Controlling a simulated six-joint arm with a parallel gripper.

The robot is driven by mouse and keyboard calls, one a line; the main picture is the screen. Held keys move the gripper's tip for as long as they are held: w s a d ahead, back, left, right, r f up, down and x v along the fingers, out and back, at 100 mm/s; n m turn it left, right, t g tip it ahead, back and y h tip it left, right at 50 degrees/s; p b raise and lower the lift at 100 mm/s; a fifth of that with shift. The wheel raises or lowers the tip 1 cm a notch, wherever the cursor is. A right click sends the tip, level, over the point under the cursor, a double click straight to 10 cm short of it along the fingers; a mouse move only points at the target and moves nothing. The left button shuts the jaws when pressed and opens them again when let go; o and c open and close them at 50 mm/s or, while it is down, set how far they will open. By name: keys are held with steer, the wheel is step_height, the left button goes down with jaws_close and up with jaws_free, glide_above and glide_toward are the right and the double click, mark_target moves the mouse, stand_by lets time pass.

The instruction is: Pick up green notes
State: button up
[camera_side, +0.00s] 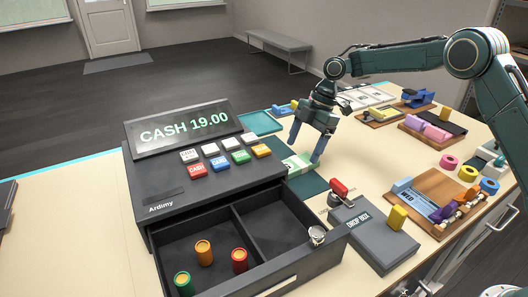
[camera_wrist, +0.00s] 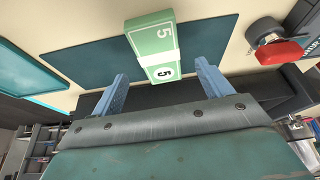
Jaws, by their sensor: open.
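The green notes (camera_wrist: 155,45) are a banded stack with a white band and a "5" on them. They lie on a dark teal mat (camera_wrist: 85,52). In the side view the notes (camera_side: 295,163) lie on the mat just right of the cash register. My gripper (camera_side: 306,158) points down over them with its fingers apart. In the wrist view the two blue fingertips (camera_wrist: 158,78) are on either side of the near end of the stack, with nothing held. I cannot tell the exact height of the fingertips above the mat.
A cash register (camera_side: 205,150) reading "CASH 19.00" stands to the left, its drawer (camera_side: 330,240) open with several coin rolls inside. A red-topped device (camera_side: 340,190) and a grey drop box (camera_side: 375,240) stand close to the right of the mat. A teal tray (camera_side: 260,122) lies behind.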

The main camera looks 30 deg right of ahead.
mark_target(297, 162)
steer(key=shift+x, duration=2.1)
steer(key=shift+c, duration=0.2)
steer(key=c, duration=1)
